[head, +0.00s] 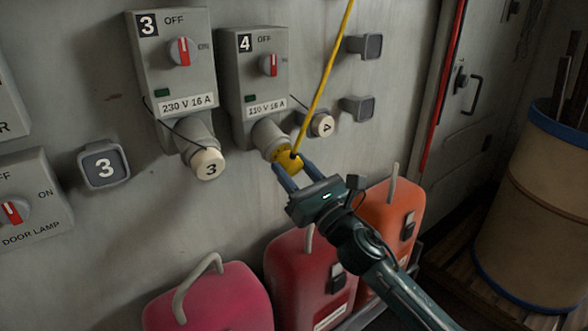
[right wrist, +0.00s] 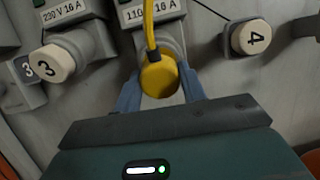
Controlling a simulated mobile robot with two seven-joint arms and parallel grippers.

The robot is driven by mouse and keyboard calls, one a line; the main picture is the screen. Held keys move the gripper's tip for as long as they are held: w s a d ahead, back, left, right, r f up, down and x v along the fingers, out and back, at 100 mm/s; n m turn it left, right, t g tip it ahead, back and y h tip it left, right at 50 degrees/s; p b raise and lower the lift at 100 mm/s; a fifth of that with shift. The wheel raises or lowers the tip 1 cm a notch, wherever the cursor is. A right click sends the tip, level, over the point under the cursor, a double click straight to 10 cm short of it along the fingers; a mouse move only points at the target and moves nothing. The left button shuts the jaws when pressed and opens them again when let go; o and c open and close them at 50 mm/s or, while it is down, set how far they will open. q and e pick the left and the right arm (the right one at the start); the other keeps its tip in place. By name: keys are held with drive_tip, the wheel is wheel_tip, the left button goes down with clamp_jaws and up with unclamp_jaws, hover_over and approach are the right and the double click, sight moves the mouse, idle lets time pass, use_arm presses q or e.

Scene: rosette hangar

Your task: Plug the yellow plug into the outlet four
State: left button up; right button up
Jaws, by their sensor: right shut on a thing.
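The yellow plug (head: 289,160) with its yellow cable (head: 325,78) is at the mouth of outlet four (head: 254,82), a grey box labelled 110 V 16 A with a red switch. My right gripper (head: 290,172) is shut on the plug. In the right wrist view the plug (right wrist: 159,78) sits between the blue fingers, in line with the socket. I cannot tell how deep it sits. The white cap marked 4 (head: 322,125) hangs open to the right of the socket; it also shows in the right wrist view (right wrist: 250,38). My left gripper is not in view.
Outlet three (head: 170,70), at left, has its cap marked 3 (head: 208,163) on. Pink (head: 215,300), red (head: 300,275) and orange (head: 392,215) canisters stand below the panel, close to my right arm. A barrel (head: 535,210) stands at right.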

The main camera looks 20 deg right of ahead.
drive_tip(key=shift+w+a+r, duration=0.2)
drive_tip(key=shift+w+r, duration=0.05)
drive_tip(key=shift+w, duration=0.3)
drive_tip(key=o, duration=1.4)
drive_tip(key=shift+f, duration=0.1)
